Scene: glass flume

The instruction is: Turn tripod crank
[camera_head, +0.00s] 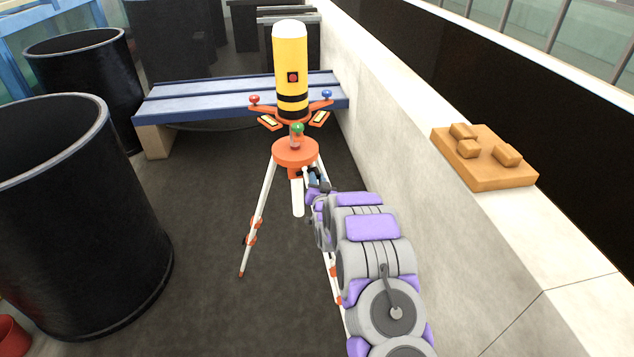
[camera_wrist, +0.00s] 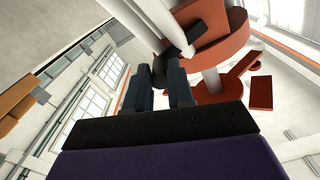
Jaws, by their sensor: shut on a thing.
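A tripod (camera_head: 262,212) with white legs and an orange round head (camera_head: 295,152) stands on the dark floor. It carries a yellow cylinder (camera_head: 291,62) with black bands and a white top. My gripper (camera_head: 314,178) is at the right side of the tripod, just below the orange head. In the wrist view my gripper (camera_wrist: 158,82) has its two dark fingers reaching up toward the orange head (camera_wrist: 212,40). It is shut on the crank, whose dark part (camera_wrist: 178,42) shows at the fingertips. The exact grip is small and partly hidden by the fingers.
A blue bench (camera_head: 200,98) stands behind the tripod. Black barrels (camera_head: 75,220) stand at the left. A pale wall (camera_head: 400,110) runs along the right, with an orange block board (camera_head: 485,180) on its ledge.

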